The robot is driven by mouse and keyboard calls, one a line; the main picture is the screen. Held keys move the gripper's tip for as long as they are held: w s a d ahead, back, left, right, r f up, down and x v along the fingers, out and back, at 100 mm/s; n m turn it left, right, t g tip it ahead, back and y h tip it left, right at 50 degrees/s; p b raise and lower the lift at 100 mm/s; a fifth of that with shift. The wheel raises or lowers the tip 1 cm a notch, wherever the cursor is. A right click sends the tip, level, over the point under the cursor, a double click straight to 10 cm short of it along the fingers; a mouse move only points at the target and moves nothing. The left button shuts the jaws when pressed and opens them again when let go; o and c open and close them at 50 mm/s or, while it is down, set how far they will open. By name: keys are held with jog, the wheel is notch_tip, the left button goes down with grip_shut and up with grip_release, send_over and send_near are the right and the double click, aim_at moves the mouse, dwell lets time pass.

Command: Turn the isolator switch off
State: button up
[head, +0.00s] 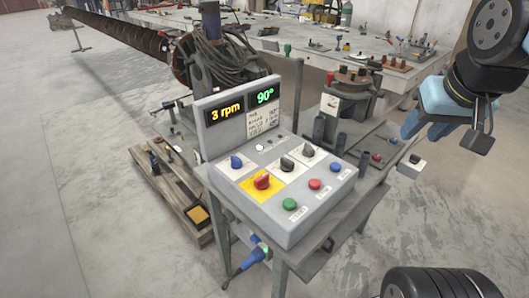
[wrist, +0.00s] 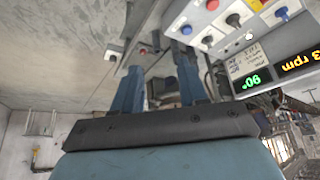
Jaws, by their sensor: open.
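The isolator switch, a red rotary knob (head: 262,181) on a yellow plate (head: 249,190), sits at the front left of the grey control panel (head: 318,218) in the head view. In the wrist view only a sliver of yellow (wrist: 257,4) shows at the top edge; I cannot make out the red knob there. My gripper (head: 424,130) has blue fingers and is at the upper right, well to the right of the panel and apart from it. In the wrist view my gripper (wrist: 158,62) shows its two fingers spread, with nothing held between them.
Nearby controls are a blue knob (head: 236,161), black knobs (head: 287,165), and green (head: 290,204), red (head: 315,184) and blue (head: 336,168) buttons. The display (head: 226,110) rises behind, reading 3 rpm and 90°. A small box with a black knob (head: 412,166) stands right of the panel.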

jog(key=shift+w+d, duration=0.15)
jog(key=shift+w, duration=0.3)
jog(key=m+g+y, duration=0.3)
jog(key=m+g, duration=0.5)
jog(key=g, duration=0.1)
send_over(261, 176)
jog(key=w+d, duration=0.4)
notch_tip(261, 176, down, 12)
jog(key=x, duration=1.2)
jog(key=shift+a+f, duration=0.2)
jog(key=shift+f, duration=0.15)
grip_shut()
